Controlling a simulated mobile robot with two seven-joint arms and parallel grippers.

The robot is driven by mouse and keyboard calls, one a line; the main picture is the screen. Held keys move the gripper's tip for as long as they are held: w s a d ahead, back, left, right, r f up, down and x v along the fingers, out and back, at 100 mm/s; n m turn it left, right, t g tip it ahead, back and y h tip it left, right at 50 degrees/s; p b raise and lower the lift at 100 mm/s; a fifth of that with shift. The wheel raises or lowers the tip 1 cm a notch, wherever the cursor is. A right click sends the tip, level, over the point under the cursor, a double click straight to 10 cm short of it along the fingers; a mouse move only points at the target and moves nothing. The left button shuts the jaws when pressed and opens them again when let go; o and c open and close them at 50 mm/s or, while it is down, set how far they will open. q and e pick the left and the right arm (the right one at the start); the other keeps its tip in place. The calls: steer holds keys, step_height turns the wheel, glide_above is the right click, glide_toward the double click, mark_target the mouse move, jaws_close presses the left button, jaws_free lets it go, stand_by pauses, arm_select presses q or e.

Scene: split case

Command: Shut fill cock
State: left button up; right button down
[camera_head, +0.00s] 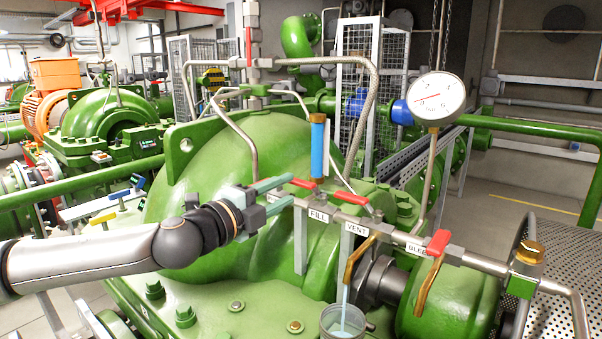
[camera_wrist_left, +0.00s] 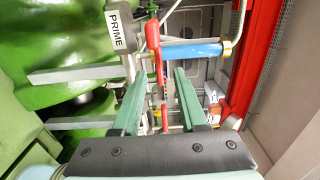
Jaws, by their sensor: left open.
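The fill cock's red handle (camera_head: 303,184) lies roughly along the manifold pipe, above a plate marked FILL (camera_head: 318,215). My left gripper (camera_head: 288,190) is just left of this handle, with its green fingers apart and nothing clearly held. In the left wrist view, a red handle (camera_wrist_left: 156,42) stands just beyond the gap between the open fingertips (camera_wrist_left: 160,76). Contact cannot be told. A block beside it there reads PRIME (camera_wrist_left: 122,28). A blue sight tube (camera_head: 319,150) rises behind the fill handle; it also shows in the wrist view (camera_wrist_left: 192,52). My right gripper is out of view.
Red handles of the VENT (camera_head: 351,199) and BLEED (camera_head: 439,242) cocks sit farther right on the pipe. A pale blue stream falls into a cup (camera_head: 342,326) below. A gauge (camera_head: 436,98) stands at right. The green pump casing (camera_head: 225,170) is close behind my gripper.

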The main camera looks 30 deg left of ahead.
mark_target(298, 185)
arm_select(q)
steer(key=w+p, duration=0.2)
steer(key=w, duration=0.1)
steer(key=shift+w+d+r, duration=0.15)
steer(key=shift+w, duration=0.15)
steer(key=shift+w+d+f+p, duration=0.15)
steer(key=shift+w+p, duration=0.35)
steer(key=shift+w, duration=0.55)
jaws_close()
stand_by(0.5)
